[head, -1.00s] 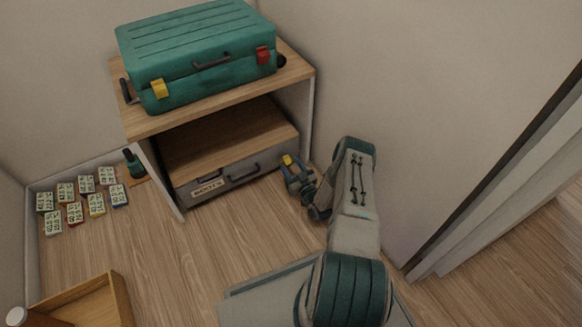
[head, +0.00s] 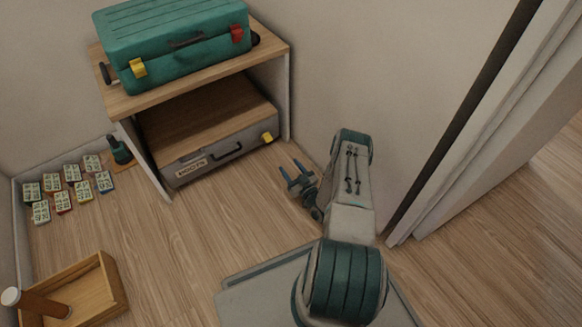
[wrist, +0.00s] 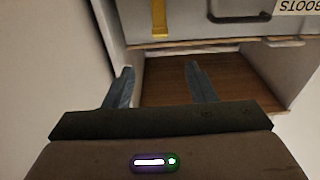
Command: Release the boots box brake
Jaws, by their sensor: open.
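The boots box (head: 248,142) is a grey drawer with a wooden top, in the lower bay of the shelf unit. Its front has a label (head: 192,169), a dark handle (head: 227,153) and a yellow tab (head: 268,138) near its right end, probably the brake. In the wrist view, where the label is upside down, the tab (wrist: 159,18) is at the top. I cannot tell whether the brake is set. My gripper (head: 289,169) is open and empty, in front of the box's right end and apart from the tab. Both fingers (wrist: 160,82) show in the wrist view.
A teal suitcase (head: 175,45) with yellow and red latches lies on the shelf unit (head: 138,104). Several small cards (head: 72,174) and a dark green bottle-like object (head: 119,150) are at left. A wooden tray (head: 100,290) is front left. Floor before the box is clear; a wall stands right.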

